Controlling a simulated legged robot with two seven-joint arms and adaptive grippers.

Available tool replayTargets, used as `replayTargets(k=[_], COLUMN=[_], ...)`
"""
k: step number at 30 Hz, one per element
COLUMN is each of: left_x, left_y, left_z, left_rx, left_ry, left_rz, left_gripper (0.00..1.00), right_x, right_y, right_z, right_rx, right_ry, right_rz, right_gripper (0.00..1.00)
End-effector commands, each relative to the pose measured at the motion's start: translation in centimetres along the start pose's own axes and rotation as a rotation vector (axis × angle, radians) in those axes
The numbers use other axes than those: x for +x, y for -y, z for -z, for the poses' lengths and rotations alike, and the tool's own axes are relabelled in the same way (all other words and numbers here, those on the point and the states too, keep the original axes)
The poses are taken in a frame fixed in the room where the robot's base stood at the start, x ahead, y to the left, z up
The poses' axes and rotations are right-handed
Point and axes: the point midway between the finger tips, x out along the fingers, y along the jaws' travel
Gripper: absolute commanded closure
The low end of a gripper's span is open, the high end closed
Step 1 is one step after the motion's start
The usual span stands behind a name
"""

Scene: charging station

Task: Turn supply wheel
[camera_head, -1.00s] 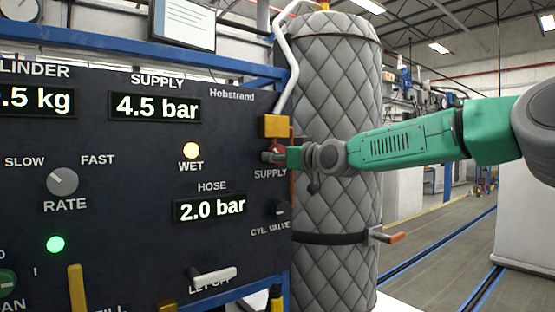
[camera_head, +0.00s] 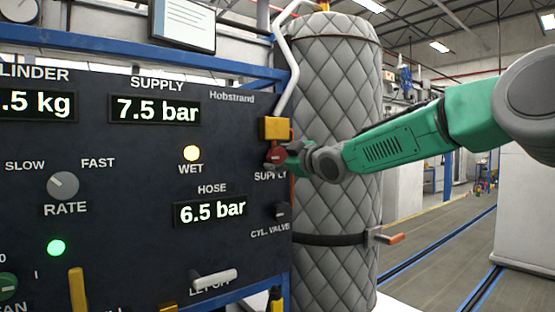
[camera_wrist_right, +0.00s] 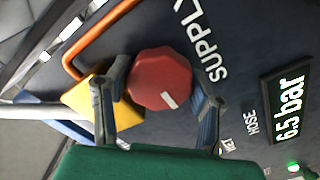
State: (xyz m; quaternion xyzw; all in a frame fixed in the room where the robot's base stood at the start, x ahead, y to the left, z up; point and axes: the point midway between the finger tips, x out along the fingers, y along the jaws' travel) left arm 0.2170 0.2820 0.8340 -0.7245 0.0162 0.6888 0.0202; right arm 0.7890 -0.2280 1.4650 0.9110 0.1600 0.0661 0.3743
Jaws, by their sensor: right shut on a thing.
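The supply wheel is a red knob with a white mark; it sits on the dark panel at the panel's right edge in the head view (camera_head: 277,156) and between my fingers in the right wrist view (camera_wrist_right: 160,78). My right gripper (camera_wrist_right: 160,98) is shut on the wheel, one finger on each side. In the head view the gripper (camera_head: 287,157) reaches the wheel from the right. The SUPPLY label (camera_head: 270,177) is just below the wheel. The supply display (camera_head: 155,110) reads 7.5 bar and the hose display (camera_head: 211,210) reads 6.5 bar. My left gripper is not in view.
A yellow block (camera_head: 275,129) is right above the wheel, with a white pipe (camera_head: 287,80) rising from it. A quilted grey cylinder (camera_head: 340,110) stands behind my right arm. The cylinder valve (camera_head: 280,211) and a let-off lever (camera_head: 214,279) are lower on the panel.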

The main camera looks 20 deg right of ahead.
Motion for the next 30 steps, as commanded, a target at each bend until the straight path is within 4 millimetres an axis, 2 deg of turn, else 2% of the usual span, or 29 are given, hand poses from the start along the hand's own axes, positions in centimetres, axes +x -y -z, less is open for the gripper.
replayTargets(k=[1, 16, 17, 26, 30], left_x=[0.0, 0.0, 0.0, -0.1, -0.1], left_y=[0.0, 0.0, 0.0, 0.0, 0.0], left_z=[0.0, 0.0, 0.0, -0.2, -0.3], left_rx=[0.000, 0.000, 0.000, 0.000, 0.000], left_ry=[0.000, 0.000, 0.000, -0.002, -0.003], left_rz=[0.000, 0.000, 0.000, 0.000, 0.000], left_gripper=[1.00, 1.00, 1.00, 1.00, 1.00], right_x=[0.0, 0.1, 0.1, -0.2, -1.2], right_y=[0.5, 0.5, 0.5, 0.2, 0.1], right_z=[-0.5, -0.5, -0.5, -0.1, 0.0], right_rx=[-0.008, -0.023, -0.023, -0.022, -0.023], right_ry=[0.009, 0.009, 0.009, 0.003, 0.002], right_rz=[0.008, 0.009, 0.009, 0.004, 0.003], right_gripper=[0.80, 0.80, 0.41, 0.41, 0.41])
